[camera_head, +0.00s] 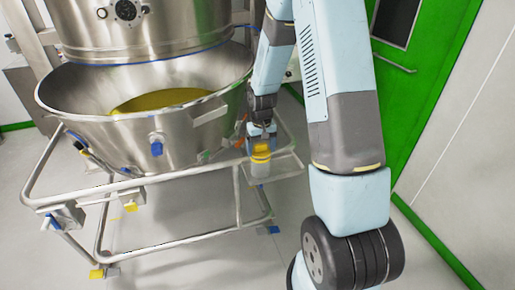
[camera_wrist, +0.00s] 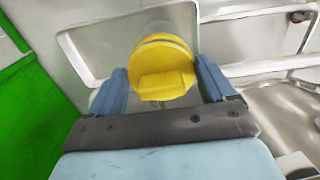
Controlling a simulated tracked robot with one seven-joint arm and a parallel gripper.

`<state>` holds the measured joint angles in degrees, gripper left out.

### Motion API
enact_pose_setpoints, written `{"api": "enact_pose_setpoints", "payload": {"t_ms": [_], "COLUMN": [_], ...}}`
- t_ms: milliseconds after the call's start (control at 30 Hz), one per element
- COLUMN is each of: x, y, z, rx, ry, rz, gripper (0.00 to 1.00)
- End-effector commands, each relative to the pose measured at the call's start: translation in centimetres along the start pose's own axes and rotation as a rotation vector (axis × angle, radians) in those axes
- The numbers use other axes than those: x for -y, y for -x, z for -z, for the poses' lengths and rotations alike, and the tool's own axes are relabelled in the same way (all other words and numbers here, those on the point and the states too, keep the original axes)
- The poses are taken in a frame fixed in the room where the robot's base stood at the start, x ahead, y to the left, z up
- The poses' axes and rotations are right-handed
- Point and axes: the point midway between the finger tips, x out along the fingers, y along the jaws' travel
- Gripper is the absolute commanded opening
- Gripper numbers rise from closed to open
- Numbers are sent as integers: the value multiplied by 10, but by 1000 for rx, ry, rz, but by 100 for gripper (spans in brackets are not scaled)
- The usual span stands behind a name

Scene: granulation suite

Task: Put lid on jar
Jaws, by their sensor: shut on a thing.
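The yellow lid (camera_head: 261,149) is at the tip of my gripper (camera_head: 262,134), right over a pale, clear-looking jar (camera_head: 260,167). In the wrist view, the lid (camera_wrist: 166,72) is round with a raised block on its near face. The blue fingers of my gripper (camera_wrist: 162,74) flank it on both sides, and the gripper is shut on it. A second yellow edge shows just behind the lid, and part of the jar's pale round outline (camera_wrist: 153,28) shows beyond. The lid looks in line with the jar, touching or very close; I cannot tell whether it is seated.
The jar stands on a small metal shelf (camera_head: 284,174) on the frame's right side. A large steel bowl (camera_head: 110,145) with yellow powder (camera_head: 165,99) is close on the left, with tubular rails (camera_head: 150,181) around it. A green door (camera_head: 425,70) is at the right.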

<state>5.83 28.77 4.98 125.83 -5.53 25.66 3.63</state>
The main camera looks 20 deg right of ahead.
Motion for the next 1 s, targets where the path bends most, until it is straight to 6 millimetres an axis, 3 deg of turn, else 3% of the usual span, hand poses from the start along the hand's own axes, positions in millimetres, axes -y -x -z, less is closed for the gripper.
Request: {"api": "enact_pose_setpoints", "payload": {"t_ms": [533,567,600,733,1000], "x": [0,0,0,0,0], "y": [-6,-6,-6,-6,-4], "z": [0,0,0,0,0], "rx": [-1,-1,-1,-1,-1], "ry": [0,0,0,0,1], "rz": [0,0,0,0,0], "gripper": [54,85,89,100,100]}}
